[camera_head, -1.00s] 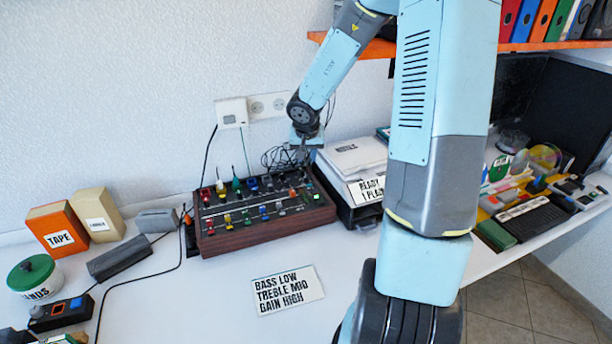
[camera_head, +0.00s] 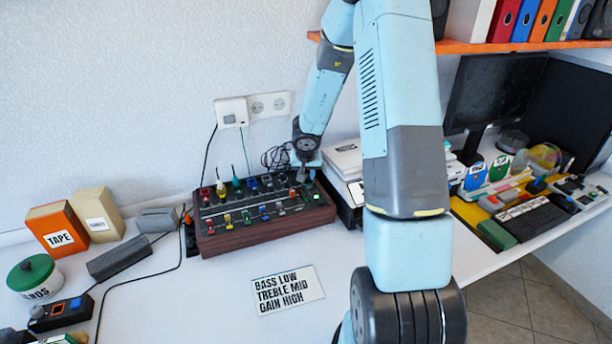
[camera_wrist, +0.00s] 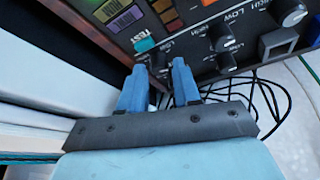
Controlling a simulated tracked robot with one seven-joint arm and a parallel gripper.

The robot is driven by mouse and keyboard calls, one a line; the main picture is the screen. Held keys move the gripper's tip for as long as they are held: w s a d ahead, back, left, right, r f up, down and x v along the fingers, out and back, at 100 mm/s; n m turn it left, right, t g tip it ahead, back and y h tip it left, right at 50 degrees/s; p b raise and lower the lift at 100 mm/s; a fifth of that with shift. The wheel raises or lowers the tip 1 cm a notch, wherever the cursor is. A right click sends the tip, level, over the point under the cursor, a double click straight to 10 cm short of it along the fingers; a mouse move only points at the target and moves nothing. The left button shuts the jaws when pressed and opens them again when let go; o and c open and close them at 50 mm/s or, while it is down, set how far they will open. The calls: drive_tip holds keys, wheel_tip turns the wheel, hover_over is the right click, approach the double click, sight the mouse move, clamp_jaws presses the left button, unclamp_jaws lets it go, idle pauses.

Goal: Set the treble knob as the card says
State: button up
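The white card (camera_head: 288,291) lies on the table before the mixer and reads "BASS LOW, TREBLE MID, GAIN HIGH". The mixer (camera_head: 262,233) is a dark panel in a brown wooden case with coloured knobs. My gripper (camera_head: 303,176) is at its back right corner. In the wrist view my gripper (camera_wrist: 160,72) has its two blue fingers apart, with a dark knob (camera_wrist: 158,62) just beyond and between the tips. Contact cannot be told. Other dark knobs (camera_wrist: 221,38) with LOW and HIGH marks are nearby. I cannot read which knob is treble.
A white box stack (camera_head: 345,160) stands close right of the mixer. Black cables (camera_head: 275,157) lie behind it. A TAPE box (camera_head: 58,230) and a tub (camera_head: 34,275) are at the left. The table around the card is clear.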

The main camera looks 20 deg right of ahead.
drive_tip(key=shift+w+d+f, duration=0.1)
drive_tip(key=shift+w+f, duration=0.05)
drive_tip(key=shift+f, duration=0.3)
drive_tip(key=shift+c, duration=0.3)
clamp_jaws()
drive_tip(key=m+g+h, duration=0.1)
drive_tip(key=m, duration=0.3)
drive_tip(key=shift+w+m, duration=0.1)
drive_tip(key=shift+m, duration=0.3)
drive_tip(key=shift+o, duration=0.3)
unclamp_jaws()
drive_tip(key=shift+h, duration=0.3)
drive_tip(key=v, duration=1.3)
drive_tip(key=shift+r, duration=0.35)
